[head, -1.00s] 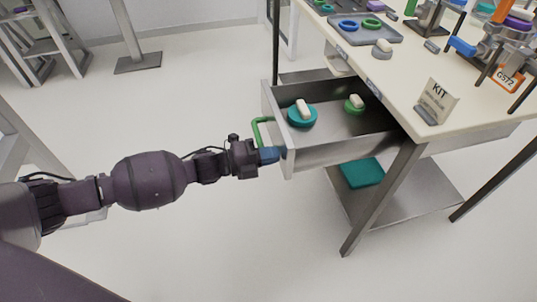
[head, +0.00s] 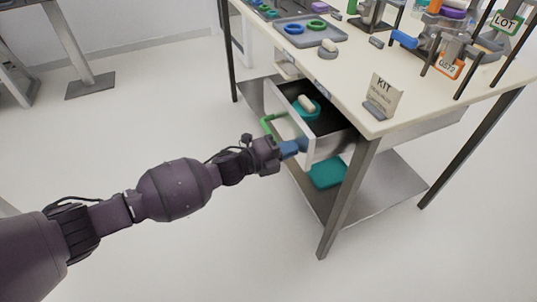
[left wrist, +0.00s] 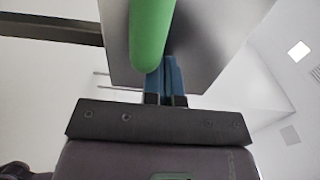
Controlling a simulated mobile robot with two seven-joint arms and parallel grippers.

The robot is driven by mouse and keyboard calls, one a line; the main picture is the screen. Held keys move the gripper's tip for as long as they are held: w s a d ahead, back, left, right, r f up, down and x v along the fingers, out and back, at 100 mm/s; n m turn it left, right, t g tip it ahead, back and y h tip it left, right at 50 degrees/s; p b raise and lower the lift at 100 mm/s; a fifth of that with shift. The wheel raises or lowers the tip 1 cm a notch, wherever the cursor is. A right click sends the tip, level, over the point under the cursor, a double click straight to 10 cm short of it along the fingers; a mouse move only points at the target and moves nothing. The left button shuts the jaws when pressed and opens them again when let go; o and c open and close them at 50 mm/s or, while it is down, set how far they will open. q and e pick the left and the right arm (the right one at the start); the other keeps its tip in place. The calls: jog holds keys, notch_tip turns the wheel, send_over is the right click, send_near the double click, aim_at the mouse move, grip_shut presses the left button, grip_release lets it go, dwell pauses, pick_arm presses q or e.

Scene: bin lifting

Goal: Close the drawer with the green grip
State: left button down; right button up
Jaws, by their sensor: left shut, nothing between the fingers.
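The drawer (head: 315,149) is a grey metal drawer under the table, partly open. Its green grip (head: 266,124) is on the front panel, and it shows large in the left wrist view (left wrist: 151,35). My left gripper (head: 294,148) is shut and empty, its blue fingertips at the drawer's front panel beside the green grip. In the left wrist view the shut fingers (left wrist: 167,82) lie just behind the grip, close to or touching the panel. A teal round piece with a white block (head: 306,104) is in the drawer. My right gripper is out of view.
The white tabletop (head: 345,75) holds a grey tray (head: 309,33), a KIT sign (head: 382,92) and several stands. A table leg (head: 346,200) stands right of the drawer. A teal item (head: 326,173) lies on the lower shelf (head: 385,185).

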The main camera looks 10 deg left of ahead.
aim_at(346, 130)
pick_arm(q)
jog(key=x, duration=0.5)
jog(key=b+x, duration=0.1)
jog(key=x, duration=0.1)
jog(key=shift+w+d+f, duration=0.15)
jog(key=shift+d+f, duration=0.15)
jog(key=shift+d, duration=0.05)
jog(key=b+x, duration=0.2)
jog(key=x, duration=0.7)
jog(key=shift+w+d+r, duration=0.2)
jog(key=shift+w+r, duration=0.05)
jog(key=shift+w, duration=0.05)
jog(key=shift+r, duration=0.25)
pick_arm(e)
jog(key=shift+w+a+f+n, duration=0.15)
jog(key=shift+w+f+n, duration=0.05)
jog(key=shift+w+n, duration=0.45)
